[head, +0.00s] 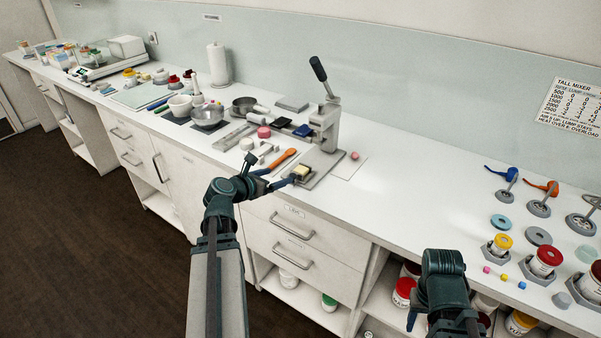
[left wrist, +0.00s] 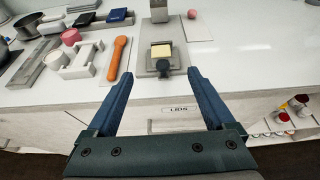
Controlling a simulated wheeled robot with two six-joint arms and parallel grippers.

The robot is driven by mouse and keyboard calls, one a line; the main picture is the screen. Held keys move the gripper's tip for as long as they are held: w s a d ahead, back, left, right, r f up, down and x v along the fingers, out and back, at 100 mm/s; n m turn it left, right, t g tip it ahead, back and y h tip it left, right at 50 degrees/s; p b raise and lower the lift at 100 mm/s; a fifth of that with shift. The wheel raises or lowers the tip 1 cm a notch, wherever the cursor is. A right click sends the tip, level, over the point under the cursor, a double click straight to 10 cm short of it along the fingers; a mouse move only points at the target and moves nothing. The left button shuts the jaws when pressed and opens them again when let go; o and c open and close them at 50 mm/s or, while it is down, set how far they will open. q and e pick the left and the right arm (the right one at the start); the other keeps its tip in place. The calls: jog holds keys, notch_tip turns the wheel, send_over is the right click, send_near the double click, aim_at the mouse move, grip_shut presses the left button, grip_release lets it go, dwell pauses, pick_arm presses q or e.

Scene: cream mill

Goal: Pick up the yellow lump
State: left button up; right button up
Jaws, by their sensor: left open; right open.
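A pale yellow block (head: 302,170) sits in a dark holder on the grey base plate of the lever press. In the left wrist view the block (left wrist: 161,51) lies ahead, just beyond the fingertips, with a dark round knob (left wrist: 163,67) in front of it. My left gripper (head: 275,179) is open and empty at the counter's front edge, its fingers either side of the block's line and not touching it. A small bright yellow cube (head: 504,278) lies far right between a pink and a blue one. My right gripper (head: 413,319) is low at the right, its fingers partly hidden.
The lever press (head: 325,120) stands behind the block. An orange-handled tool (head: 283,158) and white blocks (head: 250,157) lie left of it. A pink ball (head: 354,156) lies to its right. The counter's middle right (head: 420,190) is clear. Jars and rings crowd the far right.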

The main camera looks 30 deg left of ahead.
pick_arm(q)
jog(key=b, duration=0.2)
send_near(299, 167)
jog(key=shift+w+f, duration=0.85)
jog(key=shift+w, duration=0.35)
jog(key=shift+w+d+f+b, duration=0.2)
jog(key=shift+w+b, duration=0.1)
jog(key=shift+w, duration=0.35)
jog(key=shift+w, duration=0.1)
jog(key=x, duration=0.2)
jog(key=b+x, duration=0.1)
jog(key=x, duration=0.2)
jog(key=shift+w+r, duration=0.1)
jog(key=shift+r, duration=0.1)
grip_shut()
jog(key=shift+r, duration=0.2)
